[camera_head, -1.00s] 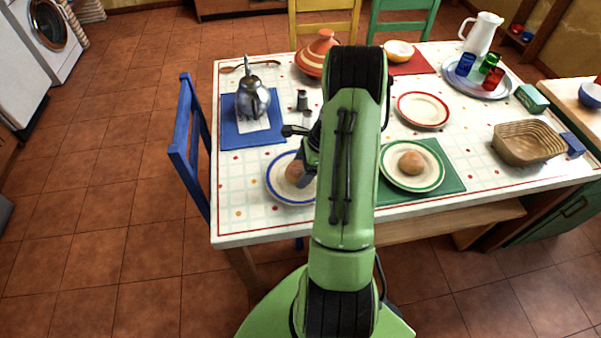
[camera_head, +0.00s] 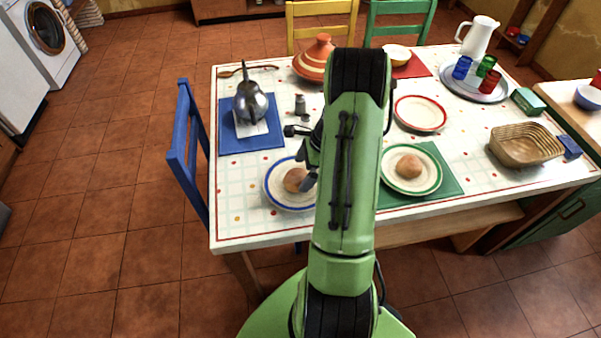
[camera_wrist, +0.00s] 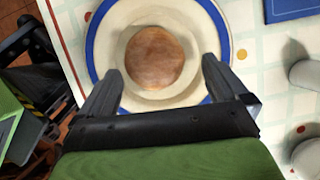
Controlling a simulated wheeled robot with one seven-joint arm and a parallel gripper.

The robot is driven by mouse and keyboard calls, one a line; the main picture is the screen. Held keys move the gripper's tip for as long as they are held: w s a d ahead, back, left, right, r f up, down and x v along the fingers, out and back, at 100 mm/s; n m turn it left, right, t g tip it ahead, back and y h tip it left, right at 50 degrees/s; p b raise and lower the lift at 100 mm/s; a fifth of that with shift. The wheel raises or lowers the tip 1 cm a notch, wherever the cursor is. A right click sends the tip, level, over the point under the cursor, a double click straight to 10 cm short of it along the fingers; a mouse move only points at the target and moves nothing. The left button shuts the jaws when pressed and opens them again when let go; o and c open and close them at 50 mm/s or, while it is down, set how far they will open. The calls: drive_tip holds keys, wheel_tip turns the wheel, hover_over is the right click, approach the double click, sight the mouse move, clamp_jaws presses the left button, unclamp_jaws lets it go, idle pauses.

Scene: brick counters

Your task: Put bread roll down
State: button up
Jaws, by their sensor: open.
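A round brown bread roll (camera_wrist: 155,57) lies on the blue-rimmed white plate (camera_wrist: 218,35) in the wrist view. In the head view the roll (camera_head: 294,180) rests on that plate (camera_head: 273,197) at the front left of the table. My gripper (camera_wrist: 162,78) is open, its two fingers spread on either side at the near edge of the roll with visible gaps. In the head view my gripper (camera_head: 309,168) is just right of and above the roll, partly hidden by my arm.
A second roll (camera_head: 409,166) lies on a green-rimmed plate (camera_head: 388,180). A shaker (camera_head: 300,105), silver teapot (camera_head: 250,103), tagine (camera_head: 315,58) and red-rimmed plate (camera_head: 420,113) stand farther back. A wicker basket (camera_head: 526,147) is at right. A blue chair (camera_head: 185,150) stands at left.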

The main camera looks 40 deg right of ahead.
drive_tip(key=p+v, duration=0.2)
drive_tip(key=v, duration=0.7)
wheel_tip(320, 180, up, 8)
drive_tip(key=n+h, duration=0.1)
drive_tip(key=n, duration=0.4)
hover_over(293, 181)
drive_tip(key=s+a+r+n+h, duration=0.1)
drive_tip(key=s+a+r+n, duration=0.1)
drive_tip(key=a+r+n, duration=0.65)
drive_tip(key=s+a+r+n+t+h, duration=0.1)
drive_tip(key=s+a+r+n+t, duration=0.1)
drive_tip(key=s+a+n, duration=1)
drive_tip(key=shift+s+r+t, duration=0.3)
drive_tip(key=shift+r+t, duration=0.05)
drive_tip(key=shift+t, duration=0.05)
